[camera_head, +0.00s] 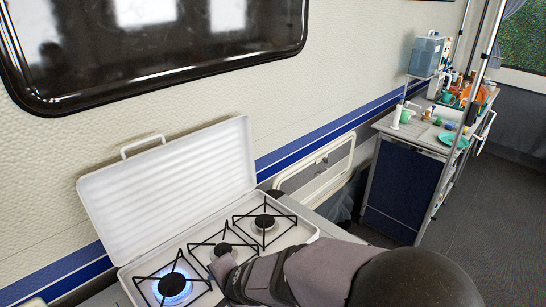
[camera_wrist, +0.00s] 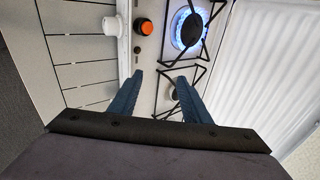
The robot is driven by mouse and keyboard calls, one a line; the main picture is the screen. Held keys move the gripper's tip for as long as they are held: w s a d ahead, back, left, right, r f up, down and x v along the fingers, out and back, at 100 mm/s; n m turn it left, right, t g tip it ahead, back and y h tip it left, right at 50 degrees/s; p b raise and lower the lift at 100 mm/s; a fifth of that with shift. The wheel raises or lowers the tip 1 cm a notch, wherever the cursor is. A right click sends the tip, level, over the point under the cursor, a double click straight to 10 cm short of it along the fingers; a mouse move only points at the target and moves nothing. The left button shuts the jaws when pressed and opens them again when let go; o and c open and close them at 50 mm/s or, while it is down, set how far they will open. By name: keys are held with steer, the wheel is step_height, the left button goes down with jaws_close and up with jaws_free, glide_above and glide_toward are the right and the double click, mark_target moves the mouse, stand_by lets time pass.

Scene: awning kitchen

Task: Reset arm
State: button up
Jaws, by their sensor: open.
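My gripper (camera_wrist: 160,76) shows in the wrist view with its two blue fingers apart and nothing between them. It is over the front part of the white stove (camera_wrist: 165,95), close to the knobs. In the head view my arm reaches in from the lower right over the front of the stove (camera_head: 300,231), and the fingers are hidden. The left burner (camera_head: 174,285) burns with a blue flame, which also shows in the wrist view (camera_wrist: 190,30). The middle burner (camera_head: 222,249) and the right burner (camera_head: 264,222) show no flame.
An orange-faced knob (camera_wrist: 145,27) and a white knob (camera_wrist: 112,26) are near the fingers. The white stove lid (camera_head: 172,185) stands open against the wall. A cluttered counter (camera_head: 415,130) is at the right, with clear floor beside it.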

steer(key=s+d+f+n+g+h, duration=0.1)
steer(key=s+d+n+g+h, duration=0.2)
steer(key=d, duration=0.6)
steer(key=s+d+f+n+g+b, duration=0.1)
steer(key=s+d+f+n, duration=0.15)
steer(key=s+d, duration=0.5)
steer(key=s+d+n+g+h, duration=0.2)
steer(key=s+d+n, duration=0.15)
steer(key=d, duration=0.75)
step_height(320, 180, down, 17)
steer(key=b, duration=1.6)
steer(key=shift+w+a+r+n, duration=0.15)
steer(key=shift+w+r+n, duration=0.05)
steer(key=shift+w+n, duration=0.15)
steer(key=shift+r, duration=0.1)
